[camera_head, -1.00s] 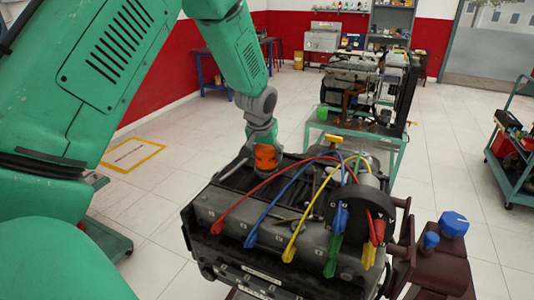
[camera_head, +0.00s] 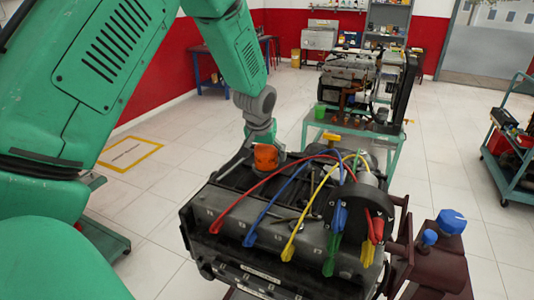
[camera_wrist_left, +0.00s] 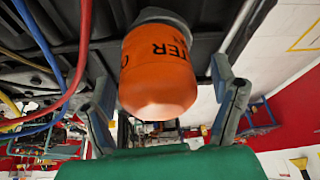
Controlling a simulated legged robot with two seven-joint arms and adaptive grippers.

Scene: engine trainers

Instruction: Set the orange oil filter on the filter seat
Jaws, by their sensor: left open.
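The orange oil filter (camera_head: 266,157) stands at the back left of the engine in the head view. In the left wrist view the filter (camera_wrist_left: 158,72), with dark lettering, fills the middle. Its far end meets a grey round part (camera_wrist_left: 162,17), which looks like the filter seat; whether it is fully seated I cannot tell. My left gripper (camera_wrist_left: 163,82) is open, one finger on each side of the filter, with gaps visible. In the head view my left gripper (camera_head: 262,138) is just behind the filter, its fingers mostly hidden. My right gripper is not in view.
The engine (camera_head: 270,215) has red, blue, yellow and green leads arching over its top. A maroon stand with blue knobs (camera_head: 452,222) is at its right. Another engine on a green stand (camera_head: 357,140) is behind, and a tool cart (camera_head: 512,150) stands far right.

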